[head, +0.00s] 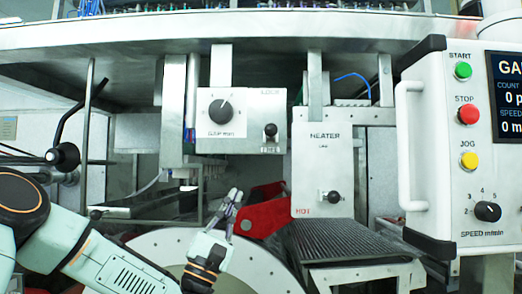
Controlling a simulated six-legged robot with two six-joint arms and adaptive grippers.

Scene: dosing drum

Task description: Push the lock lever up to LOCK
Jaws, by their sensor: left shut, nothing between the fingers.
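The lock lever (270,130) is a small lever with a black knob on the right part of a grey box (240,98). A faint LOCK label is above it, and a blurred label, seemingly FREE, is just below. The knob sits low, close to the lower label. My left gripper (237,197) is shut and empty, pointing up, below the box and a little left of the lever. It is apart from the lever. My right gripper is not in view.
A black dial (221,111) is left of the lever on the same box. A HEATER panel (320,155) with its own black knob stands close on the right. A red arm (265,212) lies beside my gripper, above a pale drum (165,245). A control panel (465,150) is far right.

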